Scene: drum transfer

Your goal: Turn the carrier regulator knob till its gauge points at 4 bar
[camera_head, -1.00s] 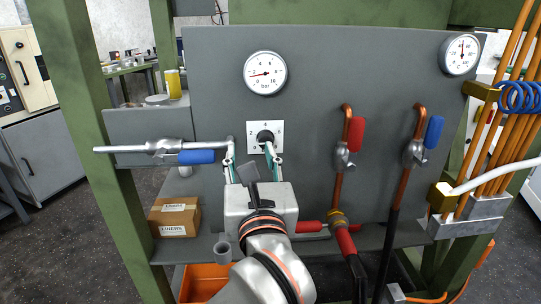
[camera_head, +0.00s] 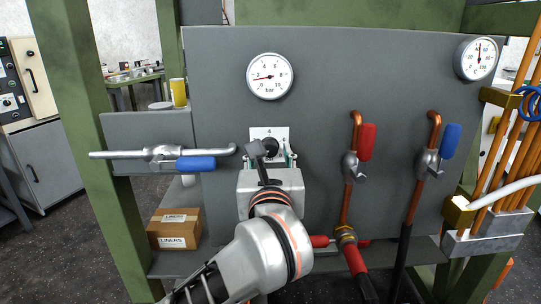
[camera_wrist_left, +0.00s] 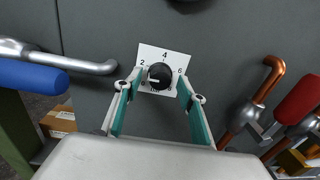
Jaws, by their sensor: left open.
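The black regulator knob (camera_head: 270,147) sits on a white plate (camera_head: 281,133) on the grey panel; in the wrist view the knob (camera_wrist_left: 159,76) shows its white mark pointing left, below the 2. The round pressure gauge (camera_head: 270,76) above it has a red needle pointing left and slightly down, around the low end of the scale near 2. My left gripper (camera_head: 272,160) is in front of the knob, partly hiding it. In the wrist view its open fingers (camera_wrist_left: 159,79) stand either side of the knob, with gaps visible. My right gripper is not in view.
A blue-handled valve (camera_head: 195,163) on a pipe lies left of my gripper. A red-handled valve (camera_head: 366,142) and another blue-handled valve (camera_head: 450,141) are to the right. A second gauge (camera_head: 478,57) is at upper right. A liners box (camera_head: 175,229) sits on the lower shelf.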

